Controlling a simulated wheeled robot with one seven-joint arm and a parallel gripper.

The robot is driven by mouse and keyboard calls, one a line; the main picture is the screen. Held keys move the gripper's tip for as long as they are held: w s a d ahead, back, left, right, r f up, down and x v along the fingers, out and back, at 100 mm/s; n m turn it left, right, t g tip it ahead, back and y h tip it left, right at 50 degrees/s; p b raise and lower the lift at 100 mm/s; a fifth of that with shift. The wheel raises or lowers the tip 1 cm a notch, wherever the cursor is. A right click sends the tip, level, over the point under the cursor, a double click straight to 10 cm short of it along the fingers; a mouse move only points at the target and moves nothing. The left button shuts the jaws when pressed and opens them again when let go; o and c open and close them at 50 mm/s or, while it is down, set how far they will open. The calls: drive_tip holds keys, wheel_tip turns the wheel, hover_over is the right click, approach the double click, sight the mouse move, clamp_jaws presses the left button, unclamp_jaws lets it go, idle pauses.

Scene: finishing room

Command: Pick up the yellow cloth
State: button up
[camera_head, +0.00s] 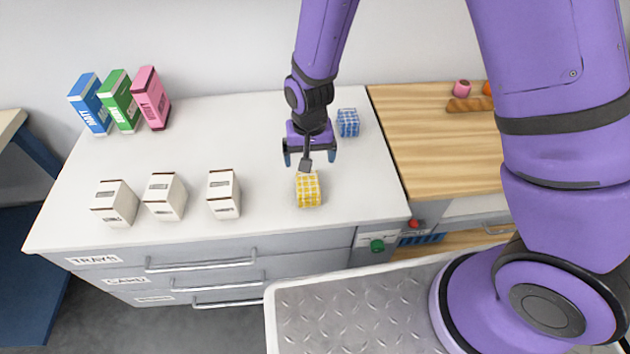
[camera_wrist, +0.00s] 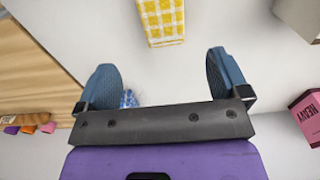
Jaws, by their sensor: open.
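The yellow cloth (camera_head: 308,190) is a folded block with a white check pattern. It lies on the white worktop (camera_head: 240,140) near its front right. It also shows in the wrist view (camera_wrist: 161,20) at the top, beyond the fingertips. My gripper (camera_head: 309,160) is open and empty, on the far side of the yellow cloth and apart from it. In the wrist view its two blue fingers (camera_wrist: 163,80) are spread, with bare worktop between them. A blue checked cloth (camera_head: 348,122) lies behind and to the right of my gripper, and is mostly hidden in the wrist view (camera_wrist: 129,98).
Three white boxes (camera_head: 165,196) stand to the left of the yellow cloth. Blue, green and pink boxes (camera_head: 120,101) stand at the back left. A wooden board (camera_head: 430,150) adjoins on the right, with small items (camera_head: 468,104) at its back. The worktop's middle is clear.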

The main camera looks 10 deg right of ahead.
sight(307, 180)
wheel_tip(307, 180, down, 7)
drive_tip(key=shift+f, duration=0.1)
drive_tip(key=shift+w+a+f, duration=0.1)
drive_tip(key=shift+a+f, duration=0.05)
drive_tip(key=shift+f, duration=1.2)
drive_tip(key=shift+w+a+f, duration=0.1)
drive_tip(key=shift+a+f, duration=0.05)
drive_tip(key=shift+f, duration=1.2)
drive_tip(key=c, duration=1.1)
drive_tip(key=shift+r, duration=0.15)
